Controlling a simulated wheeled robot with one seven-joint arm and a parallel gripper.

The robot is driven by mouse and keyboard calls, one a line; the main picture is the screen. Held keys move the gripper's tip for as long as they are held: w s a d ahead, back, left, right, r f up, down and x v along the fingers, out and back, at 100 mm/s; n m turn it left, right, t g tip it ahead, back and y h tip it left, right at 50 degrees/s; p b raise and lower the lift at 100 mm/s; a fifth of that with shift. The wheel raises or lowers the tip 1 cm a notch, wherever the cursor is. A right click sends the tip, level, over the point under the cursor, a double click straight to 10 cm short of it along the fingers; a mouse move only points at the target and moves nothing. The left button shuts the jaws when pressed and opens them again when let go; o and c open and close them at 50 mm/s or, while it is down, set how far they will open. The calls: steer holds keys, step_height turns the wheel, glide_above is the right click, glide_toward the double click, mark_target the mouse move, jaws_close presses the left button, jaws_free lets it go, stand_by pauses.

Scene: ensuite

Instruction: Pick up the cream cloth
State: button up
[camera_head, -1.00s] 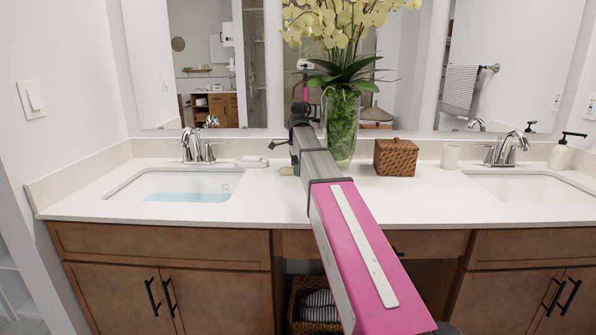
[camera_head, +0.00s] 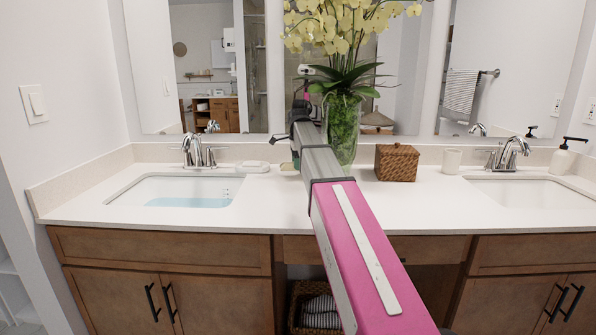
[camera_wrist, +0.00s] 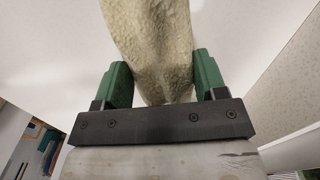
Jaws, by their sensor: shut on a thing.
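The cream cloth (camera_wrist: 152,38) fills the middle of the wrist view, rough in texture, and stands between the two green fingers. My gripper (camera_wrist: 162,76) is shut on it, with a finger on each side. In the head view my gripper (camera_head: 288,166) is small and mostly hidden by my arm, just above the back of the white counter (camera_head: 265,205). The cloth cannot be made out clearly there, and I cannot tell whether any of it touches the counter.
A left sink (camera_head: 170,190) holds bluish water, with a soap dish (camera_head: 252,166) beside its faucet (camera_head: 197,150). A glass vase of yellow orchids (camera_head: 343,130) stands close right of my arm, then a woven box (camera_head: 397,162). Mirrors line the wall behind.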

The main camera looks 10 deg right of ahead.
steer(key=s+a+r, duration=0.3)
steer(key=a+r, duration=0.4)
steer(key=a, duration=0.4)
steer(key=shift+s, duration=0.15)
steer(key=shift+o, duration=0.4)
steer(key=shift+a, duration=0.1)
